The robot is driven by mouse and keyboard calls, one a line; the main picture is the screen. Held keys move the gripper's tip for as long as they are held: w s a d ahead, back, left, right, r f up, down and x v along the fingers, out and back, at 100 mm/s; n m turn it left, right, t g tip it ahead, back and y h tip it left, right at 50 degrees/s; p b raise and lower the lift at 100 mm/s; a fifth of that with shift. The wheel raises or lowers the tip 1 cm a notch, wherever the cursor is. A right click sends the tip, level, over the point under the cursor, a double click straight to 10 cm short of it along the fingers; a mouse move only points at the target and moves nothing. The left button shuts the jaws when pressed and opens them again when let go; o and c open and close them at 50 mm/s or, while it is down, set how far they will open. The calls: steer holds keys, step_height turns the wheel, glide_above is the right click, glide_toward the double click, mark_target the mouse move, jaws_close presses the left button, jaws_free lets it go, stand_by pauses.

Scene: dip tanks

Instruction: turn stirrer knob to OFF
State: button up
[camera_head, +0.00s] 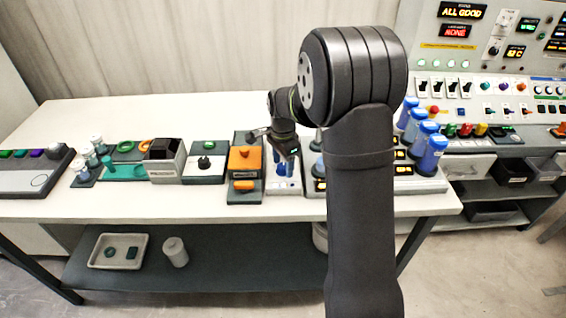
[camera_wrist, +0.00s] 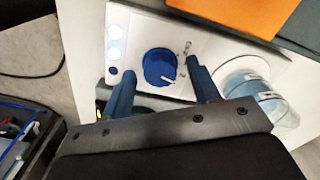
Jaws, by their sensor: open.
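The stirrer knob (camera_wrist: 160,66) is a round blue dial with a white pointer mark on a white box (camera_wrist: 143,30). The mark points toward the lower right of the wrist view; I cannot read an OFF label. My gripper (camera_wrist: 161,70) is open, its two blue fingers on either side of the knob, with gaps visible between fingers and knob. I cannot tell the height of the fingertips over it. In the head view my gripper (camera_head: 283,167) is over the white box (camera_head: 283,187), and the knob is hidden or too small to make out.
A clear beaker (camera_wrist: 258,90) stands close beside the right finger. A small toggle (camera_wrist: 186,46) and two lit white lamps (camera_wrist: 115,42) flank the knob. An orange block (camera_head: 245,159) sits left of the box. Blue-capped bottles (camera_head: 431,153) stand to the right.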

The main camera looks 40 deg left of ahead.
steer(key=c, duration=1)
steer(key=shift+o, duration=0.2)
steer(key=shift+n, duration=0.3)
steer(key=n, duration=1.1)
steer(key=shift+n, duration=0.3)
steer(key=o, duration=1)
steer(key=shift+c, duration=0.2)
